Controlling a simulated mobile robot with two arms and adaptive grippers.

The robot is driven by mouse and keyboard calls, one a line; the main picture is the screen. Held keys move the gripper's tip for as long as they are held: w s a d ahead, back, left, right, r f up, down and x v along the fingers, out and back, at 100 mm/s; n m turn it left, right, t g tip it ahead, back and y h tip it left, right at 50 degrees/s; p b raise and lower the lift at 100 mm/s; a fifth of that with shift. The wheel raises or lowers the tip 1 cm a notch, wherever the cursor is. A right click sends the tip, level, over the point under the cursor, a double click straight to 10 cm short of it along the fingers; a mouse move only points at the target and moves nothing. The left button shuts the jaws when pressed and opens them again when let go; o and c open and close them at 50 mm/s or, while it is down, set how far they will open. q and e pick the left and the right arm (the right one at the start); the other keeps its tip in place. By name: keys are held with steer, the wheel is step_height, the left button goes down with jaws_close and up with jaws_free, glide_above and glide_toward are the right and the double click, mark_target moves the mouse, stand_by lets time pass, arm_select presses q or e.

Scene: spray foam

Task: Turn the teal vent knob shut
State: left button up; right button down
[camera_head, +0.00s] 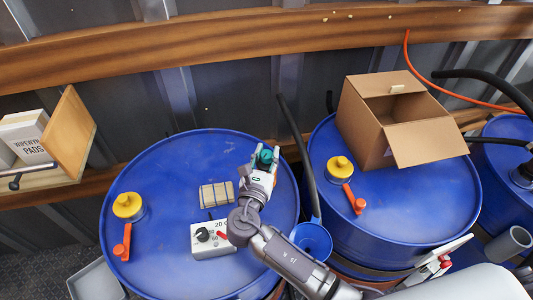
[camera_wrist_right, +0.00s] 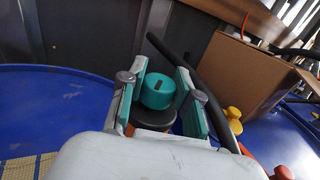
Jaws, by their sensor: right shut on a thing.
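The teal vent knob (camera_head: 265,156) stands on the left blue drum (camera_head: 160,170), near its right edge. In the right wrist view the knob (camera_wrist_right: 162,91) shows as a round teal cap with a dark mark on top, above an orange and dark base. My right gripper (camera_head: 262,163) reaches it from the front and is shut on it. In the wrist view its teal-padded fingers (camera_wrist_right: 160,95) stand on either side of the knob. The lower part of the knob is partly hidden. My left gripper is not in view.
A grey box with a dial (camera_head: 213,239) and a slatted wooden block (camera_head: 216,194) lie on the same drum. A yellow cap (camera_head: 127,205) and an orange lever (camera_head: 122,243) are at its left. A black hose (camera_head: 298,150) rises close right of my gripper. A cardboard box (camera_head: 385,120) stands on the right drum.

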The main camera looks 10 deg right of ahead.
stand_by(0.3)
steer(key=c, duration=0.8)
jaws_free()
steer(key=v, duration=1.2)
steer(key=shift+a, duration=0.1)
